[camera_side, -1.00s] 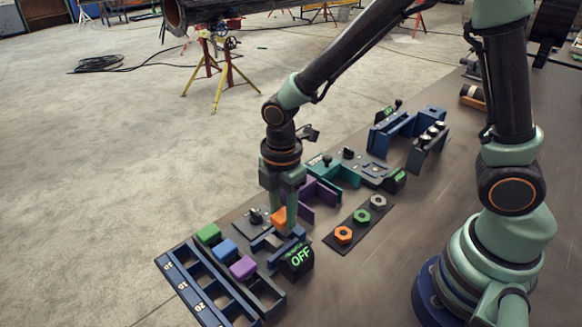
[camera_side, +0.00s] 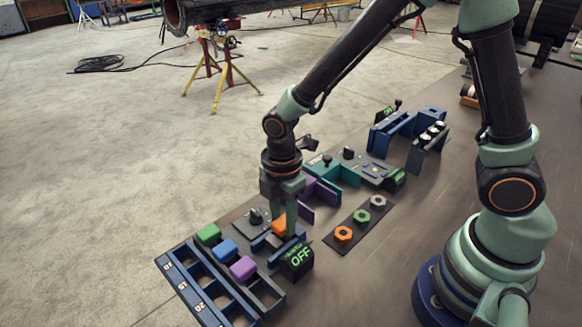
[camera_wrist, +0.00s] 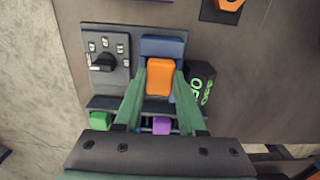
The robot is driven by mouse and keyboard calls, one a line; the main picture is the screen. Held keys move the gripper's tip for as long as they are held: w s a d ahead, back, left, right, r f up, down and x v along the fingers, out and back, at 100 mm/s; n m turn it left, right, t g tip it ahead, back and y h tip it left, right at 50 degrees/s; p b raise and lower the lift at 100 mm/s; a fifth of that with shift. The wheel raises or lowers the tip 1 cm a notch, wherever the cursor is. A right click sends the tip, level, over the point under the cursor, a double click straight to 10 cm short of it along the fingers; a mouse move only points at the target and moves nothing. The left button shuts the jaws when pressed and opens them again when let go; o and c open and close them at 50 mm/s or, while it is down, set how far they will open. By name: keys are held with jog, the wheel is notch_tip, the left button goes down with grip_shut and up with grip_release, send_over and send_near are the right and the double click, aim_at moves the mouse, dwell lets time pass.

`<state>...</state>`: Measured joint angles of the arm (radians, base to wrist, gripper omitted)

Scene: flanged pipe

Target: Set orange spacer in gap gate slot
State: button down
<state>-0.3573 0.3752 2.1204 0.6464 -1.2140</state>
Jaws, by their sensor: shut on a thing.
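The orange spacer (camera_wrist: 159,77) is a small rounded block held between the two green fingers of my gripper (camera_wrist: 159,84). In the side view the spacer (camera_side: 280,226) shows just left of the gripper (camera_side: 287,232), low at the blue gap gate (camera_side: 262,243). In the wrist view the spacer lies against a blue block (camera_wrist: 162,47) of the gate. The fingers hide part of the gate, so I cannot tell how deep the spacer sits in the slot.
A dark box reading OFF (camera_side: 297,259) stands right of the gate. A knob panel (camera_side: 255,216) is beside the gate. A mat (camera_side: 345,247) with hex nuts lies to the right.

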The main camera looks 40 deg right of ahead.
aim_at(283, 222)
jog(key=shift+f, duration=0.55)
dwell(0.4)
grip_release()
dwell(0.4)
jog(key=shift+s, duration=0.15)
dwell(0.4)
jog(key=shift+r, duration=3.55)
